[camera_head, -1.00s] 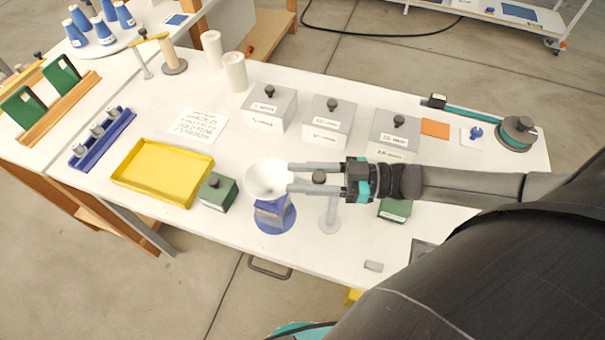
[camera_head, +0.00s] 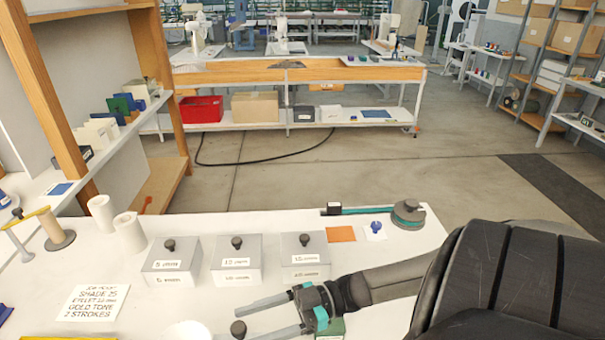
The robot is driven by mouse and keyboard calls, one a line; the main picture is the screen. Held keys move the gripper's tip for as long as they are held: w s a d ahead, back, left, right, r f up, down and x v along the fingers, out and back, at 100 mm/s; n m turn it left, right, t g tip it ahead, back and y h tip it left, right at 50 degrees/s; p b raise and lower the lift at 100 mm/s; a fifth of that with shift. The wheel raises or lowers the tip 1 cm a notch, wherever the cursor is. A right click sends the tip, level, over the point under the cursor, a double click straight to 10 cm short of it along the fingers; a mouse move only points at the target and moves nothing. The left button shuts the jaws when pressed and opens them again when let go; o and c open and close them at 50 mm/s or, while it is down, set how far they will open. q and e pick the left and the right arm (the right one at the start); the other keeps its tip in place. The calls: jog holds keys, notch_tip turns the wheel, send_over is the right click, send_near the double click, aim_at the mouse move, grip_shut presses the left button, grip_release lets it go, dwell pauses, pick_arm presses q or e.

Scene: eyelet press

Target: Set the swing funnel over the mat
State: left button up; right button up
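The white swing funnel (camera_head: 186,332) shows only as a rim at the bottom edge of the head view, left of my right gripper. The rest of it is cut off. The mat is out of view. My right gripper (camera_head: 242,322) reaches in from the right with its two grey fingers spread apart, pointing left. A dark round knob (camera_head: 238,328) shows by the fingertips; I cannot tell whether they touch it. I see nothing clamped between the fingers. My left gripper is not in view.
Three grey knobbed boxes (camera_head: 172,264) stand on the white table behind the gripper. A reel (camera_head: 408,212) sits at the far right edge.

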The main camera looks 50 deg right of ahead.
jog(key=v, duration=0.9)
jog(key=shift+b, duration=0.4)
jog(key=shift+s, duration=0.15)
